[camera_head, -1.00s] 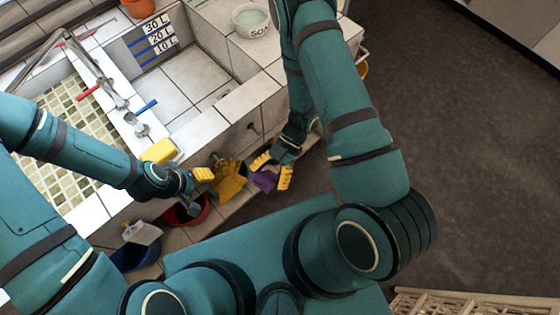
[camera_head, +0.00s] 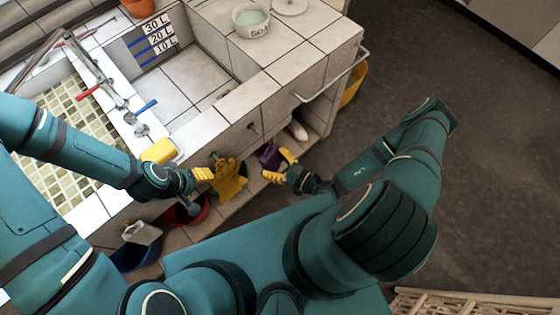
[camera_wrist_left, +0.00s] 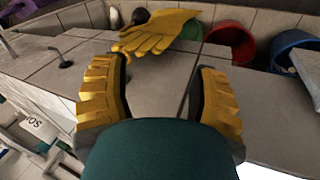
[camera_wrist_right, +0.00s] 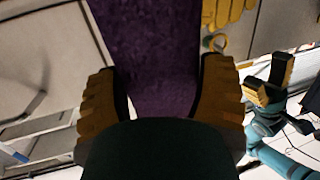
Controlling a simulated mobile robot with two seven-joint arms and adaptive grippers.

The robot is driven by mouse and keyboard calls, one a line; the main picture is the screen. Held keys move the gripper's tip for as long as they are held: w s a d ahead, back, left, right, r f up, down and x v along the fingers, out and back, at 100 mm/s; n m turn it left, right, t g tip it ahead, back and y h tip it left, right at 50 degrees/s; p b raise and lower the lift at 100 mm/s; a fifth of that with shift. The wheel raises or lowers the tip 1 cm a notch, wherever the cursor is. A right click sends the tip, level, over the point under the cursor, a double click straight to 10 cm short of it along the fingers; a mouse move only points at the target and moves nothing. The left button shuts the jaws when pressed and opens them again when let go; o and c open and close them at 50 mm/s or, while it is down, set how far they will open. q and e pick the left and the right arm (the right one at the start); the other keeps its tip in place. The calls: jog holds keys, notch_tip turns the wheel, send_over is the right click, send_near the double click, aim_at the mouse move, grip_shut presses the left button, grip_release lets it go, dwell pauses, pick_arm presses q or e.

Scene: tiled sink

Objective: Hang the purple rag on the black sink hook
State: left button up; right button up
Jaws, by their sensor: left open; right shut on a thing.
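The purple rag (camera_head: 268,155) is in my right gripper (camera_head: 280,166), beside the sink's front wall. In the right wrist view the rag (camera_wrist_right: 150,45) fills the space between the fingers and extends past the top edge. A bare black hook (camera_head: 252,127) sticks out of the tiled sink front, above and left of the rag. The hook (camera_wrist_left: 60,58) also shows in the left wrist view, with nothing on it. My left gripper (camera_wrist_left: 158,68) is open and empty in front of the sink wall.
Yellow gloves (camera_head: 229,178) hang on the sink front left of the rag. A red bucket (camera_head: 190,211) and a blue bucket (camera_head: 134,256) stand below. A metal towel rail (camera_head: 330,79) juts from the sink's right end. A yellow sponge (camera_head: 160,150) lies on the ledge.

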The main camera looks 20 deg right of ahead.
aim_at(278, 161)
jog(key=f+m+t+h, duration=0.1)
jog(key=d+m+t+h, duration=0.1)
jog(key=d+f+h, duration=0.1)
jog(key=shift+w+d+f+m+t, duration=0.1)
jog(key=shift+w+f+m+t, duration=0.2)
jog(key=shift+m+t, duration=0.1)
jog(key=shift+f+x, duration=0.15)
jog(key=shift+x, duration=1.25)
jog(key=shift+f+x, duration=0.15)
jog(key=shift+x, duration=1.25)
jog(key=shift+f+x, duration=0.15)
jog(key=shift+x, duration=1.25)
jog(key=shift+w+f+b, duration=0.65)
jog(key=shift+b, duration=0.3)
jog(key=o, duration=1.1)
jog(key=v, duration=1.2)
jog(key=shift+a+r, duration=0.15)
jog(key=shift+a, duration=0.05)
